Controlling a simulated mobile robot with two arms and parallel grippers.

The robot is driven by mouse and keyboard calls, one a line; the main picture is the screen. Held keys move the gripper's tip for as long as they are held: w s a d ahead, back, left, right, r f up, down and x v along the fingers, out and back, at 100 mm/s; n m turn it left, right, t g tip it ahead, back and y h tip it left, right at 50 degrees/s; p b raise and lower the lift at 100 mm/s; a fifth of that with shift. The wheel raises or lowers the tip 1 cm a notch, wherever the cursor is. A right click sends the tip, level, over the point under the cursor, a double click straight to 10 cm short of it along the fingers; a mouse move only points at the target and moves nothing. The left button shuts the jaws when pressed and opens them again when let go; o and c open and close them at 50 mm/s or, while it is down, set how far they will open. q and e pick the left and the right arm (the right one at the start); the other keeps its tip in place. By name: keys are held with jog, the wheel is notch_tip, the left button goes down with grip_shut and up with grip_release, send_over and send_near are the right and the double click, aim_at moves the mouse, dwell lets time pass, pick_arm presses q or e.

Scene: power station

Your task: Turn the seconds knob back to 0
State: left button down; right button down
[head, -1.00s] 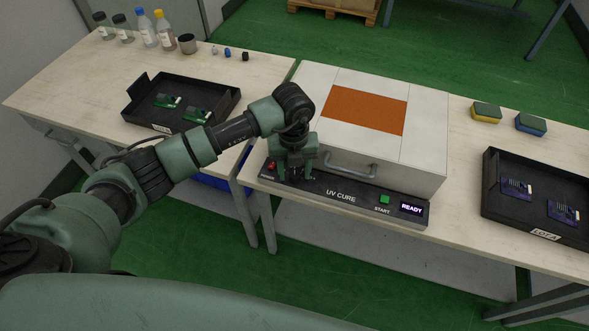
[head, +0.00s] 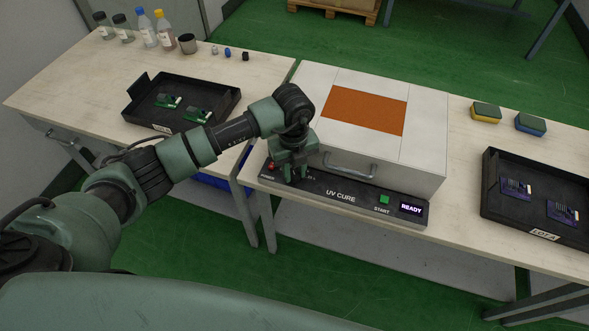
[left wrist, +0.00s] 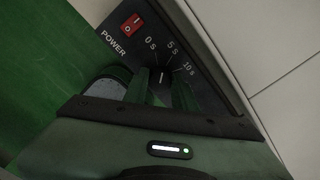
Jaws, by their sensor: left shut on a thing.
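The UV CURE unit (head: 420,150) stands on the bench with its black control panel (head: 340,197) along the front. My left gripper (head: 292,174) is down at the panel's left end. The left wrist view shows the dark seconds knob (left wrist: 160,92) between the fingers of the left gripper (left wrist: 161,94), which is shut on it. A short white mark shows on the knob, below the printed 0 s, 5 s and 10 s scale. Its exact reading is hard to tell. The fingers hide much of the knob. My right gripper is not in view.
The red power switch (left wrist: 133,24) is close to the knob. A green START button (head: 384,199) and a display reading READY (head: 411,208) are at the panel's right. A door handle (head: 350,166) juts out above the panel. Trays with boards flank the unit.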

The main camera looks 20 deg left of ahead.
aim_at(294, 175)
pick_arm(q)
jog(key=shift+n+p, duration=0.4)
jog(key=shift+n, duration=1.8)
jog(key=c, duration=1.1)
grip_release()
jog(key=shift+c, duration=0.2)
notch_tip(294, 175, up, 8)
jog(key=shift+b, duration=0.6)
jog(key=shift+s+f, duration=0.1)
